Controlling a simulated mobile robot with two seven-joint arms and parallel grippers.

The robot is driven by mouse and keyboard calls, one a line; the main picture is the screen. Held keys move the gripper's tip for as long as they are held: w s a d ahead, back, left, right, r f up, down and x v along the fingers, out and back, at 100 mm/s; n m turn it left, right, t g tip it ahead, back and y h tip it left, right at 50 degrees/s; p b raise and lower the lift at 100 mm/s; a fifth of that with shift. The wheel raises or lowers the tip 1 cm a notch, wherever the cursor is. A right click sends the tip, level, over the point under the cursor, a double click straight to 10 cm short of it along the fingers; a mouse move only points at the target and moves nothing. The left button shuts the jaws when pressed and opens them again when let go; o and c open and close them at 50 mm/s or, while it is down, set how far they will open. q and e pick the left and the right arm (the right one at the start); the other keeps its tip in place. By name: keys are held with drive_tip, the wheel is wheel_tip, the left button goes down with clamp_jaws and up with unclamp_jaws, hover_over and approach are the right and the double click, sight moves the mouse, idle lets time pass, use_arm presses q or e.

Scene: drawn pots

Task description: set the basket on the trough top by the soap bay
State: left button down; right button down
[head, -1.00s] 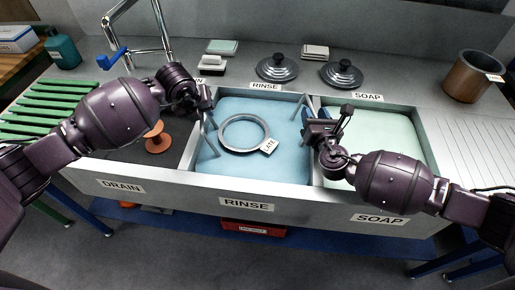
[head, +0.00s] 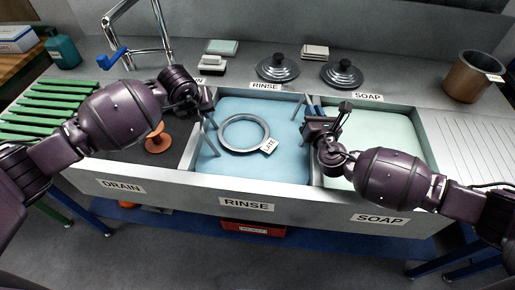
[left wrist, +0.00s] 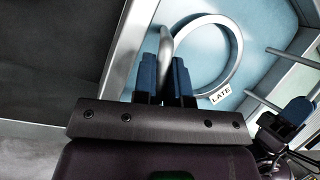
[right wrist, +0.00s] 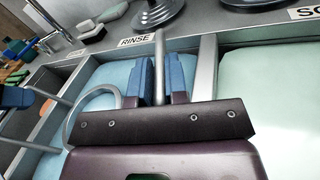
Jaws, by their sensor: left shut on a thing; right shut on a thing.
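My left gripper (head: 210,106) is shut on a thin grey bar handle (left wrist: 166,45) at the left side of the rinse bay. My right gripper (head: 312,112) is shut on a matching handle (right wrist: 159,55) at the right side, by the soap bay. Legs of the handles slope down toward the blue surface of the rinse bay (head: 260,172). I take these as the basket's handles; its body is hidden under the surface. A grey ring (head: 226,143) with a LATE tag (head: 269,146) shows between the grippers. The trough top by the soap bay (head: 427,130) is bare.
The soap bay (head: 385,125) holds a pale green surface. Two dark lids (head: 277,69) stand behind the bays, and a brown pot (head: 466,78) is at the back right. An orange spool (head: 158,140) sits in the drain bay. A tap (head: 140,50) rises at the back left.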

use_arm(q)
drive_tip(key=shift+w+r, duration=0.1)
drive_tip(key=shift+r, duration=0.15)
use_arm(e)
drive_tip(key=shift+w+r, duration=0.1)
drive_tip(key=shift+r, duration=0.1)
